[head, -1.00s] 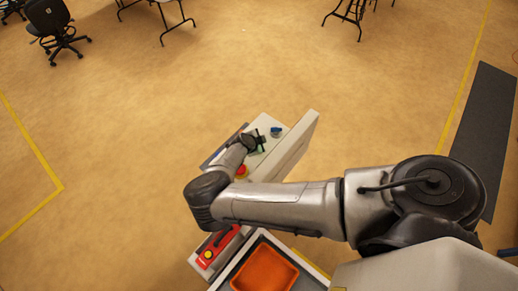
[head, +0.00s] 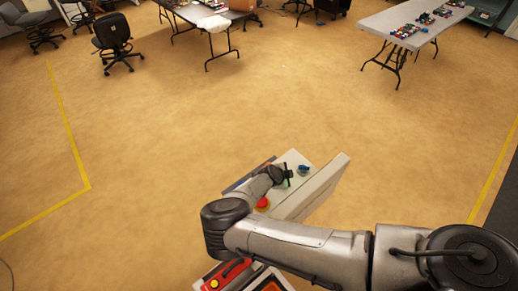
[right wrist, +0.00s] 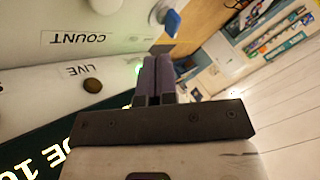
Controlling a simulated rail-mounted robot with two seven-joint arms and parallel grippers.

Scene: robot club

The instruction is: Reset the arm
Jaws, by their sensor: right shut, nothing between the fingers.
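My right arm reaches in from the right in the head view, and its gripper (head: 287,176) is over a pale control panel (head: 320,190). In the right wrist view the two dark fingers (right wrist: 154,78) are together with nothing between them. The panel there carries the words COUNT and LIVE, a blue knob (right wrist: 171,22), a brown round button (right wrist: 93,86) and a small green light (right wrist: 137,68) close to the fingertips. I cannot tell whether the fingers touch the panel. A red button (head: 262,203) sits on the panel near my forearm. My left gripper is not in view.
Tables (head: 412,30) and a black chair (head: 114,40) stand far off. Open floor (head: 200,120) lies between, with yellow lines.

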